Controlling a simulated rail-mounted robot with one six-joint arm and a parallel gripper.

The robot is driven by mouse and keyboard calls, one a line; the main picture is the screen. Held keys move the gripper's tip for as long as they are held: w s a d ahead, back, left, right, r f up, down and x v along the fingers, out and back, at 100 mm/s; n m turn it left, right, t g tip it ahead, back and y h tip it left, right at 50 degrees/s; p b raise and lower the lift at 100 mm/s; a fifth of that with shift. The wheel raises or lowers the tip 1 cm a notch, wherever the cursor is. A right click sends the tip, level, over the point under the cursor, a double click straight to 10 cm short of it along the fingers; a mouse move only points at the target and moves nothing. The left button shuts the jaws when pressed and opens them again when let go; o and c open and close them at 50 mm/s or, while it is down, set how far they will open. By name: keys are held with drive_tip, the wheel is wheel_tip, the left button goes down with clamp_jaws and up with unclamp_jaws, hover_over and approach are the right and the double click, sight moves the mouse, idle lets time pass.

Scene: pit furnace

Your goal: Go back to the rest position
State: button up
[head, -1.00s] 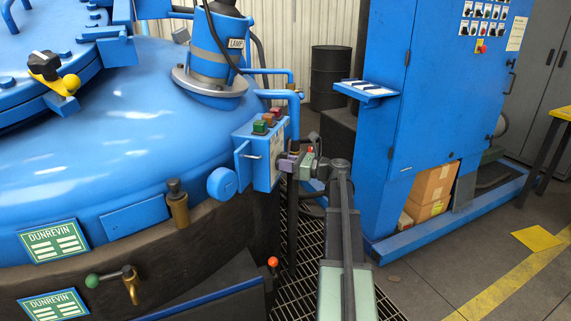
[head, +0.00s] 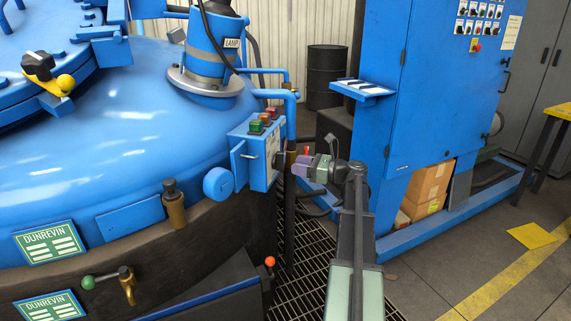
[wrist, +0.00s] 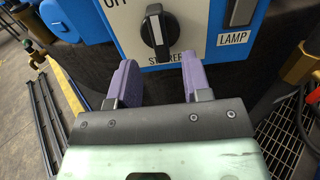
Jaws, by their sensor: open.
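My gripper (head: 302,166) is open and empty in the head view, to the right of the blue control box (head: 256,160) and apart from it. In the wrist view my gripper (wrist: 160,80) shows its two purple fingers spread. Beyond the fingertips is a black rotary switch (wrist: 157,32) on the box's white panel, its white mark close to upright. The word below the switch is partly hidden, and "LAMP" is printed to its right. Nothing is between the fingers.
The large blue furnace vessel (head: 110,150) fills the left. A blue cabinet (head: 430,100) stands to the right, with cardboard boxes (head: 427,190) in its lower opening. Floor grating (head: 300,255) lies below my arm. A dark drum (head: 328,76) stands at the back.

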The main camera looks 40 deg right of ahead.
drive_tip(key=v, duration=0.4)
drive_tip(key=shift+s+d, duration=0.2)
